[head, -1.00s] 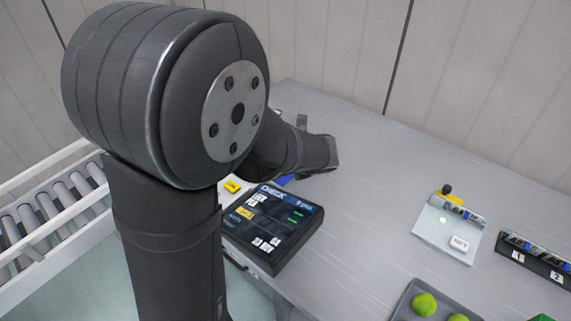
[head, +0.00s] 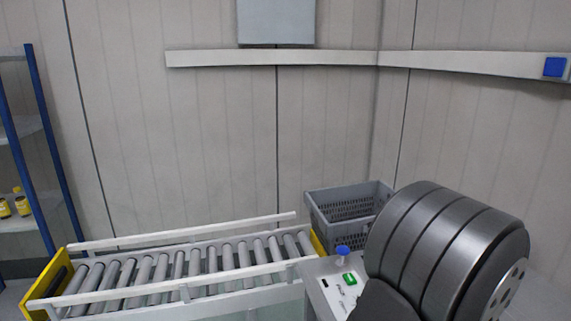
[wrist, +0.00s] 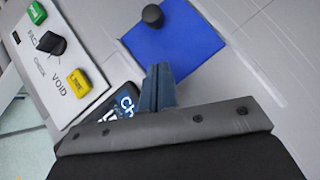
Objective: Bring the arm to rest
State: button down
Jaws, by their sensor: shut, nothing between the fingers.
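My gripper (wrist: 159,72) shows in the wrist view, with its narrow fingers shut together and nothing between them. It is over the grey table (wrist: 262,50), close to a blue plate (wrist: 178,36) and a dark screen (wrist: 126,104) that is partly hidden behind the gripper. How high the fingertips are above the table I cannot tell. In the head view only a thick dark part of my own arm shows at the lower right; my gripper is out of that view.
A control panel (wrist: 48,72) with green and yellow buttons and a black knob lies left of the fingers. The head view shows a roller conveyor (head: 180,268), a grey crate (head: 345,212) and a blue-post shelf (head: 30,150).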

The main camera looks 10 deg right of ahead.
jog(key=w+f, duration=0.1)
jog(key=w+d, duration=0.1)
jog(key=w+d+f, duration=0.1)
jog(key=w, duration=0.1)
jog(key=shift+f, duration=0.3)
jog(key=shift+w+d, duration=0.3)
jog(key=shift+w, duration=0.4)
jog(key=shift+s+a, duration=0.2)
jog(key=shift+s, duration=0.35)
jog(key=shift+s+a+r, duration=0.15)
jog(key=shift+s+a, duration=0.15)
jog(key=shift+s, duration=0.35)
jog(key=shift+s+a+r, duration=0.1)
jog(key=shift+s+a, duration=0.15)
jog(key=shift+s, duration=0.35)
jog(key=v, duration=0.8)
jog(key=shift+s, duration=0.1)
